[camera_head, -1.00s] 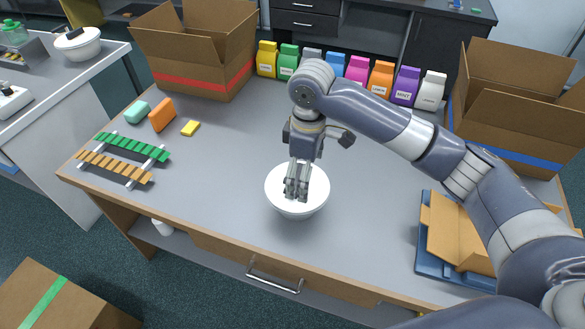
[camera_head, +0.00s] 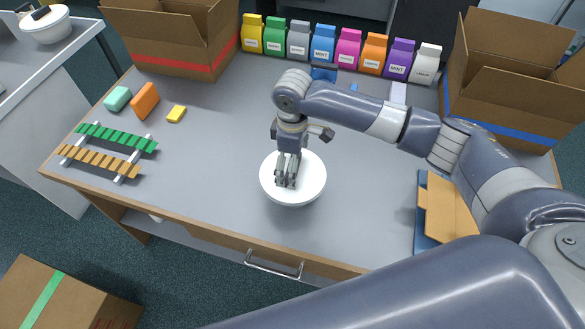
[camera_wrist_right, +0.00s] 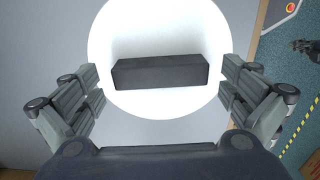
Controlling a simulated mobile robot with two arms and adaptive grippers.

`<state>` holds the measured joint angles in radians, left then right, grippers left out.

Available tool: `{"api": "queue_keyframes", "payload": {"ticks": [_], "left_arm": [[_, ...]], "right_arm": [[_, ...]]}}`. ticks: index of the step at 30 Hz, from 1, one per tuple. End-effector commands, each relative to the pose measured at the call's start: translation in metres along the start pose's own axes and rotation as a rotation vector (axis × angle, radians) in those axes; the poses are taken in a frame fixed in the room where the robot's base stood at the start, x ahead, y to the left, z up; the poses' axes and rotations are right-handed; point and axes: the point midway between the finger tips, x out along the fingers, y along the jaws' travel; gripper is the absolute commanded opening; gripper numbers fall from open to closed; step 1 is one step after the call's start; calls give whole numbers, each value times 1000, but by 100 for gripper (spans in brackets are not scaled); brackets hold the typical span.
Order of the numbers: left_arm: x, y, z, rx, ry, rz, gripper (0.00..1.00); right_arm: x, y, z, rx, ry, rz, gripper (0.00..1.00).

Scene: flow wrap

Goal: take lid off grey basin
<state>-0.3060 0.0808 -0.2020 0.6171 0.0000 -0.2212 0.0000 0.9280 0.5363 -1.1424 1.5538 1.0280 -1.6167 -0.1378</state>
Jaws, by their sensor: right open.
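A round white lid (camera_head: 314,184) with a dark bar handle sits on the basin on the desk, near the desk's front edge. In the right wrist view the lid (camera_wrist_right: 150,40) fills the middle and its dark handle (camera_wrist_right: 160,73) lies across it. The basin's body is mostly hidden under the lid. My right gripper (camera_head: 286,183) points down over the lid. In the wrist view the right gripper (camera_wrist_right: 160,98) is open and empty, with one finger on each side of the handle and clear gaps. My left gripper is not in view.
Open cardboard boxes stand at back left (camera_head: 170,62) and right (camera_head: 500,115). Several coloured bags (camera_head: 323,44) line the back. Another lidded white bowl (camera_head: 46,28) stands on the side counter.

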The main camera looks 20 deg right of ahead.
Motion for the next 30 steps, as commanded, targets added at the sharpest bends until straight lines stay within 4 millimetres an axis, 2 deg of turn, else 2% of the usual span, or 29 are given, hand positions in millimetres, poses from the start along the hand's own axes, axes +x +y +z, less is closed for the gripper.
{"api": "queue_keyframes", "payload": {"ticks": [1, 5, 12, 17, 18, 30], "left_arm": [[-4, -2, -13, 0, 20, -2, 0], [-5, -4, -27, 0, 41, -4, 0], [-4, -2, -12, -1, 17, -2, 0], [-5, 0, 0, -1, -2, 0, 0], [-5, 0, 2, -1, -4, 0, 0], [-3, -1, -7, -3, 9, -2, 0]], "right_arm": [[6, 0, 1, 2, -3, -2, 100], [17, 0, 0, 1, 0, 1, 100], [19, 0, 0, 0, 1, 1, 100], [19, 0, 0, 0, 1, 1, 64], [19, 0, 0, 0, 1, 1, 59], [16, 0, 0, 0, 1, 1, 59]]}}
